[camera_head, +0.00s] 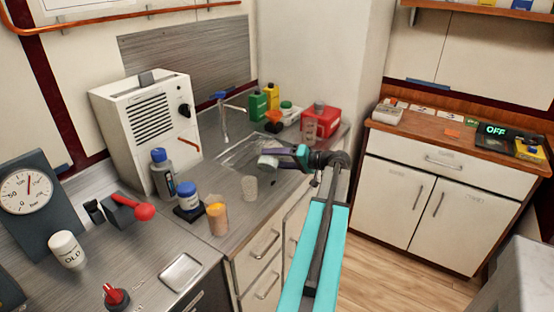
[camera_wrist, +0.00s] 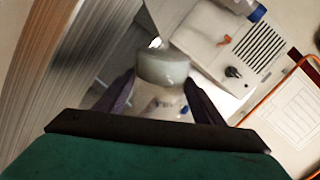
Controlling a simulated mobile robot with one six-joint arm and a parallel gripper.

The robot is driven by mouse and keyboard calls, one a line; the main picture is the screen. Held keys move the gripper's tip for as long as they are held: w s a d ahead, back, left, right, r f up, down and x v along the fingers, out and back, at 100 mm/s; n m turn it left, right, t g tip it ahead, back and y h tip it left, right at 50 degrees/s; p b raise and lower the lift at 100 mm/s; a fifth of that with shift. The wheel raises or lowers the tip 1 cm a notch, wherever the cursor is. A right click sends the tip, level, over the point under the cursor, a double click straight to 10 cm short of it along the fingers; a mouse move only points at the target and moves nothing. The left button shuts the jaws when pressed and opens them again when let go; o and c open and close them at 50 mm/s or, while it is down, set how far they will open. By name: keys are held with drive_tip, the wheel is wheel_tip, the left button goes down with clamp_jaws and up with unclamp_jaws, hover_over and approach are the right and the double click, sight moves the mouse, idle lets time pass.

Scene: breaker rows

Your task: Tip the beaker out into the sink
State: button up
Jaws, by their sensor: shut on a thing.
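My gripper (camera_head: 287,157) is shut on a beaker (camera_head: 268,162) and holds it over the near right part of the steel sink (camera_head: 232,157). The beaker leans well over toward its side in the head view. In the wrist view the clear beaker (camera_wrist: 168,98) sits between the two dark fingers (camera_wrist: 162,100), with a pale grey-green band (camera_wrist: 163,67) at its far end. I cannot tell whether anything is running out. The beaker and my gripper hide part of the sink.
A tap (camera_head: 224,120) stands behind the sink. Green (camera_head: 257,106) and yellow (camera_head: 271,97) bottles and a red container (camera_head: 320,122) stand near its back right. A pale cup (camera_head: 250,188) and an amber-filled cup (camera_head: 217,217) stand along the counter front. A white vented box (camera_head: 150,125) is at left.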

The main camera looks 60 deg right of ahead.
drive_tip(key=shift+d+f+m+p, duration=0.15)
drive_tip(key=shift+m+p, duration=0.55)
drive_tip(key=shift+p, duration=1.2)
drive_tip(key=shift+w+d+r+m+g+y+p, duration=0.15)
drive_tip(key=shift+d+r+m+y+p, duration=0.1)
drive_tip(key=shift+d+m+p, duration=0.25)
drive_tip(key=shift+w+d+r+m+g+y+p, duration=0.15)
drive_tip(key=shift+d+m+y+p, duration=0.1)
drive_tip(key=shift+p, duration=0.4)
idle(0.6)
drive_tip(key=shift+d+f+m+p, duration=0.3)
drive_tip(key=shift+m+p, duration=0.25)
drive_tip(key=shift+p, duration=0.2)
idle(0.8)
drive_tip(key=shift+y, duration=0.3)
